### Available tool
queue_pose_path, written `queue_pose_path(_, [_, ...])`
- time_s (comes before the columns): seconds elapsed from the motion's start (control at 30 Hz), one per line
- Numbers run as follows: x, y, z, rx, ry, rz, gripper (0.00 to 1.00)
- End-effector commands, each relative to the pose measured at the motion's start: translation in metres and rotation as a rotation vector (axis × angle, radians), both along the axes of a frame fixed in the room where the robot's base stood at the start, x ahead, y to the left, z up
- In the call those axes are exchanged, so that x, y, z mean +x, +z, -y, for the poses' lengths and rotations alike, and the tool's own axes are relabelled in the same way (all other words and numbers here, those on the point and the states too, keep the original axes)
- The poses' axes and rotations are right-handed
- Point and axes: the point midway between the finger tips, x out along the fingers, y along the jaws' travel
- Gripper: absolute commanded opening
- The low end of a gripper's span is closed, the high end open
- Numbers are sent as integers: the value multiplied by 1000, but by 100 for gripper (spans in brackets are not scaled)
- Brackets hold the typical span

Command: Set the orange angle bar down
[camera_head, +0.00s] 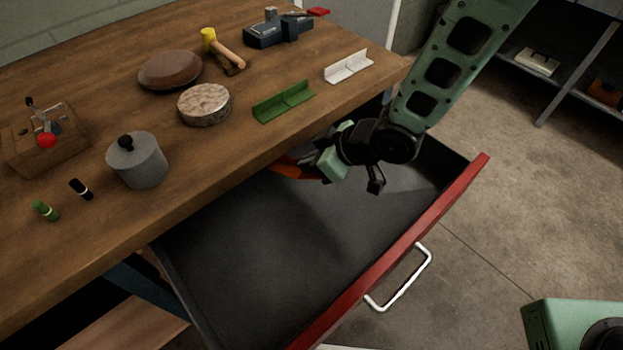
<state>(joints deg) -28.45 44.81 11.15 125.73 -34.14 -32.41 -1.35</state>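The orange angle bar (288,167) shows in the head view just below the front edge of the workbench, at the back of the open drawer. Only part of it is visible; the bench edge and my gripper hide the rest. My gripper (322,168) is right beside the bar's right end, over the drawer. Its fingertips are hidden at the bar, so I cannot tell whether they grip it. I cannot tell whether the bar touches the drawer floor.
The drawer (275,265) is pulled out, and its dark floor is mostly bare. Its red front (400,255) has a white handle (400,278). On the workbench (235,155) lie a green angle bar (284,101), a white angle bar (348,67), a round block (204,104) and a grey knobbed cylinder (138,162).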

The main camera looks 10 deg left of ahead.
Motion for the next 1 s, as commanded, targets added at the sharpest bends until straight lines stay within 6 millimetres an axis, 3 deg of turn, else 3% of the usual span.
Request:
queue_pose_path(0.03, [1,-14,3,-4,-3,-4,0])
queue_pose_path(0.1, [2,-23,3,-3,-3,-3,0])
queue_pose_path(0.37, [2,-42,3,-2,-4,-3,0])
queue_pose_path(0.57, [2,-68,2,-2,-1,-3,0])
queue_pose_path(0.97, [3,-74,3,-1,-2,-1,0])
queue_pose_path(1.0, [3,-72,2,-1,-2,-1,14])
